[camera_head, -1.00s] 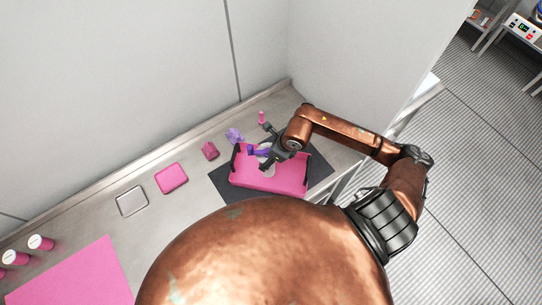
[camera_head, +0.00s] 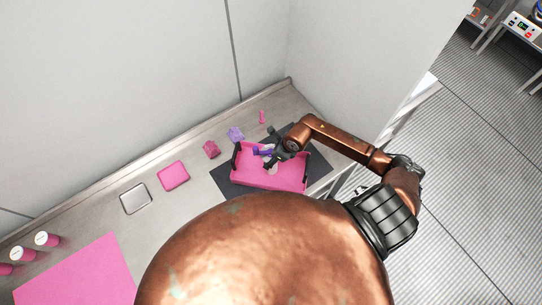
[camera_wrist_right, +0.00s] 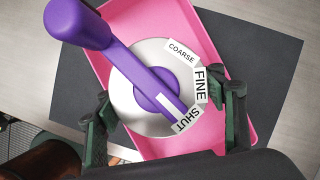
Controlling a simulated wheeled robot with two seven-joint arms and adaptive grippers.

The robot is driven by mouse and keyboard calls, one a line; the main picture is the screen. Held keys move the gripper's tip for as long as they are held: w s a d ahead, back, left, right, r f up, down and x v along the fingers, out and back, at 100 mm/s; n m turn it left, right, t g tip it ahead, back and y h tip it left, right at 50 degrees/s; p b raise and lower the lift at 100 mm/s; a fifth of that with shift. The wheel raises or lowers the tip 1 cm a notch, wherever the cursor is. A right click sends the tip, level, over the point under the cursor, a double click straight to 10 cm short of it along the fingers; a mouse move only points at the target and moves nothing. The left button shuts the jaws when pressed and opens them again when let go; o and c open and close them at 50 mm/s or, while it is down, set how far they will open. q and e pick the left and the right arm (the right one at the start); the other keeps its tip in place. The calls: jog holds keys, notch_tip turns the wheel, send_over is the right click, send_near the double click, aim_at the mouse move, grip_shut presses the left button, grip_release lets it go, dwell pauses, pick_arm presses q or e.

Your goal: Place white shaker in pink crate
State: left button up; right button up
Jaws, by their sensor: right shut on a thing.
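The white shaker (camera_wrist_right: 183,55) has a round pale top with a purple handle (camera_wrist_right: 142,75) and labels reading COARSE, FINE and SHUT. My right gripper (camera_wrist_right: 169,98) is shut on it, with a dark finger on either side. In the head view the right gripper (camera_head: 275,150) and the purple handle (camera_head: 262,151) are over the pink crate (camera_head: 268,182). The wrist view shows the crate's pink floor (camera_wrist_right: 190,20) behind the shaker. I cannot tell whether the shaker's base touches the crate floor. My left gripper is out of view.
The crate stands on a dark mat (camera_head: 226,184) near the counter's right end. To its left are a purple item (camera_head: 236,134), a dark pink item (camera_head: 211,149), a pink square item (camera_head: 173,176) and a metal tray (camera_head: 135,198). A wall runs behind the counter.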

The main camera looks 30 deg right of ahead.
jog(key=o, duration=1.7)
jog(key=shift+c, duration=0.2)
jog(key=b+v, duration=0.2)
jog(key=v, duration=1)
jog(key=shift+s, duration=0.1)
